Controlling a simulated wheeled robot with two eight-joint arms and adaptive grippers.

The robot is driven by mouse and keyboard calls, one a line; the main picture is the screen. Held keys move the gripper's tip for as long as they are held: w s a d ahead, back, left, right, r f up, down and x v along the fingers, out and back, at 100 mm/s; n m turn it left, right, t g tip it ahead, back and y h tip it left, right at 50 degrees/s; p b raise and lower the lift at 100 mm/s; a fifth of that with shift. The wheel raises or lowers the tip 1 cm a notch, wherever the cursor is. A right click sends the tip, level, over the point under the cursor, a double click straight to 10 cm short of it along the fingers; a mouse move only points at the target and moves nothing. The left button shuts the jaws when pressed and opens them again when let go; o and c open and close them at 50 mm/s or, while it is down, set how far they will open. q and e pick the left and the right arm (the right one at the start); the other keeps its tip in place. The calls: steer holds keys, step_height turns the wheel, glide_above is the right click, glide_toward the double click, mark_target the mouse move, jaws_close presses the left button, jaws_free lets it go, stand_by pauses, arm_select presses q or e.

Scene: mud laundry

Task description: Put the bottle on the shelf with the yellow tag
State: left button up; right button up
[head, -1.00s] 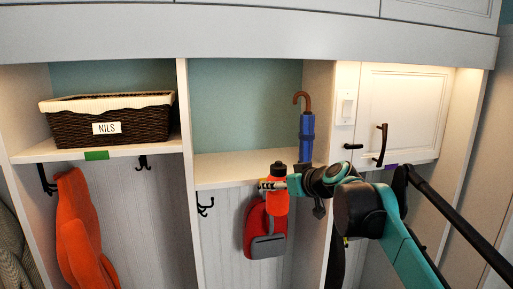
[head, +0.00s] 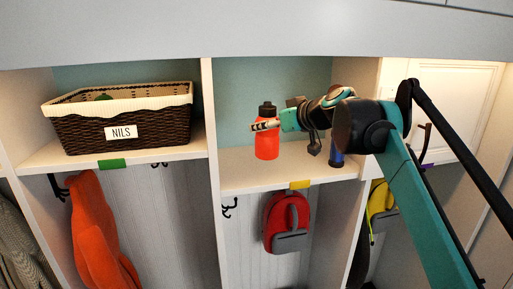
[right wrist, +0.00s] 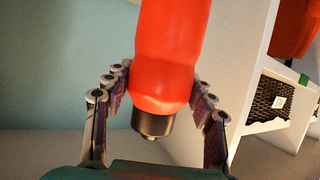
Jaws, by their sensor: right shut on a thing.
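The bottle (head: 267,146) is orange-red with a black cap and is upright in the head view, in the middle cubby over the shelf. The shelf (head: 240,177) has a yellow tag (head: 300,184) on its front edge. I cannot tell whether the bottle's base touches the shelf. My right gripper (head: 265,125) is shut on the bottle just below its cap. In the right wrist view the bottle (right wrist: 168,50) is between the two fingers, cap toward the palm. My left gripper is not in view.
A blue umbrella (head: 336,159) stands at the shelf's right, partly behind my arm. A wicker basket (head: 80,135) labelled NILS sits on the left, green-tagged shelf. A red backpack (head: 287,222) hangs below. The shelf left of the bottle is clear.

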steer(key=w+a+f, duration=0.2)
steer(key=f, duration=0.1)
steer(key=w+a+f+p, duration=0.1)
steer(key=w+a+f, duration=0.1)
steer(key=f, duration=0.1)
steer(key=w+a+f, duration=0.2)
steer(key=shift+a+f+p, duration=0.1)
steer(key=shift+f+p, duration=0.3)
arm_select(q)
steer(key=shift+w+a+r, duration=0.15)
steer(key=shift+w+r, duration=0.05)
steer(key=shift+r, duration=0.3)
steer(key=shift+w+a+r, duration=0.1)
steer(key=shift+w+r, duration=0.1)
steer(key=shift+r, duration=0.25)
arm_select(e)
steer(key=shift+s, duration=0.15)
steer(key=o, duration=0.9)
steer(key=shift+s, duration=0.1)
steer(key=shift+c, duration=0.2)
steer(key=o, duration=0.4)
steer(key=shift+c, duration=0.2)
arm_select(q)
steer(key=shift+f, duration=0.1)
